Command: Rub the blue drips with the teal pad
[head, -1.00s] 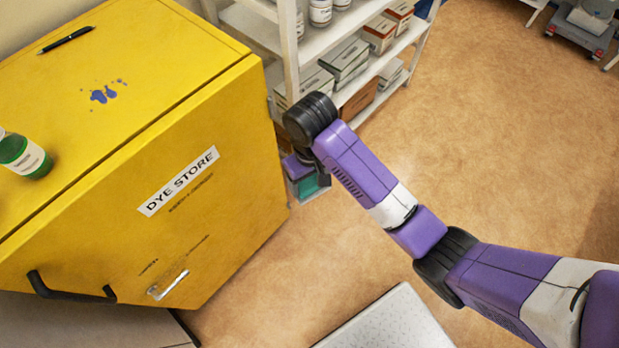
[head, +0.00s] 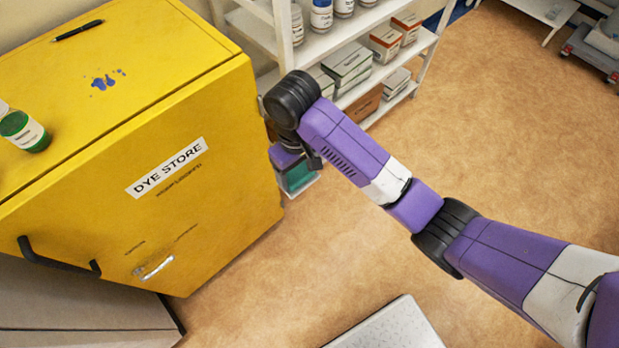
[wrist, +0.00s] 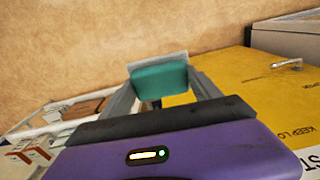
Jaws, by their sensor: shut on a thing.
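The blue drips (head: 107,80) are a small cluster of splashes on top of the yellow cabinet (head: 120,120) marked DYE STORE. My gripper (head: 297,178) is beside the cabinet's right side, lower than its top and apart from the drips. In the wrist view my gripper (wrist: 163,92) is shut on the teal pad (wrist: 158,82), which sits between its two grey fingers. The teal pad also shows in the head view (head: 298,180), partly hidden by my gripper. The drips are not seen in the wrist view.
A black pen (head: 78,31) and a green-labelled bottle (head: 22,130) stand or lie on the cabinet top. White shelves (head: 330,42) with boxes and jars are behind my arm. A pale platform (head: 390,328) is on the floor at the bottom. Open floor lies right.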

